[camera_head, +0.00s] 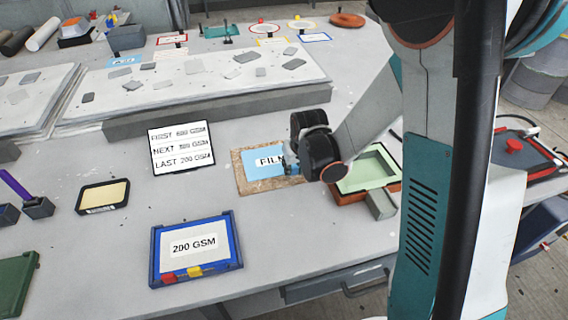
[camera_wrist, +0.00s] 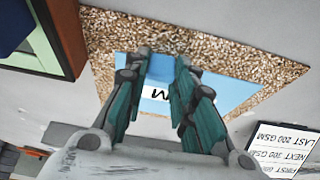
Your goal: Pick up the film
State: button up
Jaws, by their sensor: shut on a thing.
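The film is a light blue sheet (camera_head: 262,171) with a white label reading "FILM", lying on a speckled brown board (camera_head: 241,178) in the middle of the table. In the wrist view the film (camera_wrist: 235,92) lies over the granular board (camera_wrist: 110,38). My gripper (camera_wrist: 162,75) is over the film with its fingers close together, shut on the film, a blue part of which shows between the fingertips. In the head view my arm hides the film's right side and the fingertips. I cannot tell whether the film is lifted off the board.
A green-lined mould frame (camera_head: 372,168) stands close to the right of the board. A sign listing gsm weights (camera_head: 181,147) stands to the left. A blue "200 GSM" tray (camera_head: 195,249) sits in front, with clear table between.

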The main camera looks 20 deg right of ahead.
jog(key=shift+r, duration=0.15)
notch_tip(320, 180, up, 20)
jog(key=p, duration=0.7)
jog(key=shift+s, duration=0.1)
